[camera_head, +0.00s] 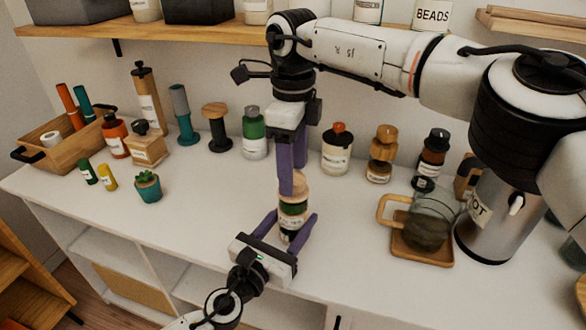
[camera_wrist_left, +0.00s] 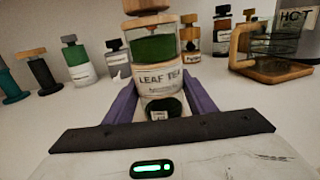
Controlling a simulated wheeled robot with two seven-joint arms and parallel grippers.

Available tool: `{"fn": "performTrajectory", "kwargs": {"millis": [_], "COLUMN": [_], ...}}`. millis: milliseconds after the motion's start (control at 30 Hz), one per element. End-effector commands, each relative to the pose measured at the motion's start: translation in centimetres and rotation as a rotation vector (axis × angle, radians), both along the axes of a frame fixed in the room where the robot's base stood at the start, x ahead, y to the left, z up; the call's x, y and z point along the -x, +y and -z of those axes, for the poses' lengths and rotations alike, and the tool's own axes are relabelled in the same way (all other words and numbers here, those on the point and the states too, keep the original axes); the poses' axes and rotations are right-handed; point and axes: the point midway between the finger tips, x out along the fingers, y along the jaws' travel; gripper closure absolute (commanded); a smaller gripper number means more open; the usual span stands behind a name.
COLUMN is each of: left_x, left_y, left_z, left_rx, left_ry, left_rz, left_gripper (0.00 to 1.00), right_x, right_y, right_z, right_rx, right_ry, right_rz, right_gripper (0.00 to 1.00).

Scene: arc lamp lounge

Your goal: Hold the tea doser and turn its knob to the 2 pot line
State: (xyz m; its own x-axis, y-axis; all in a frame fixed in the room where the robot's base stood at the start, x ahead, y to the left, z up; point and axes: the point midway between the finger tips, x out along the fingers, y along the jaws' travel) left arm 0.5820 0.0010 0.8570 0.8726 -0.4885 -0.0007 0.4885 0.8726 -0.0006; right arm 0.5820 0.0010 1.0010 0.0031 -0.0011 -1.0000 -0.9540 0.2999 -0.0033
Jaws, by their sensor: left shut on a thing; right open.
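The tea doser (camera_head: 292,222) stands upright near the front edge of the white counter, with a wooden knob (camera_head: 295,182) on top. In the left wrist view the doser (camera_wrist_left: 157,78) shows green leaf behind clear walls and a "LEAF TEA" label. My left gripper (camera_head: 294,217) is shut on the doser's lower body, one purple finger on each side. My right gripper (camera_head: 291,180) points down from above, open, its purple fingers at the knob. They partly hide the knob, and I cannot tell whether they touch it. The pot lines are not readable.
To the right are a glass pot with wooden handle (camera_head: 384,212) on a wooden tray (camera_head: 421,257) and a steel hot-water dispenser (camera_head: 487,232). Bottles and jars, including a green one (camera_head: 255,135), line the back. A small succulent (camera_head: 148,187) stands left.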

Motion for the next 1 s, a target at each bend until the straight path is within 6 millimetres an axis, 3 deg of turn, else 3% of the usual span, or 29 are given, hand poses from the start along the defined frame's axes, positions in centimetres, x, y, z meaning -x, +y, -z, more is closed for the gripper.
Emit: {"fn": "performTrajectory", "kwargs": {"millis": [367,467,633,1000], "left_x": [-0.01,-0.01,-0.01,-0.01], "left_y": [-0.02,-0.03,-0.03,-0.03], "left_z": [-0.03,-0.03,-0.03,-0.03], "left_rx": [0.0,0.0,0.001,0.0], "left_ry": [0.0,-0.001,0.0,0.0], "left_rz": [0.0,0.0,0.0,0.0], "left_gripper": [0.84,0.84,0.84,0.84], "right_x": [-0.01,-0.01,0.0,0.0], "right_y": [-0.02,-0.02,-0.01,0.01], "right_z": [0.85,0.84,0.81,0.79], "right_rx": [0.0,0.0,0.0,0.0], "right_ry": [0.0,0.0,0.0,0.0], "right_rz": [0.001,0.001,0.001,0.059], "right_gripper": [0.43,0.54,0.83,0.84]}}
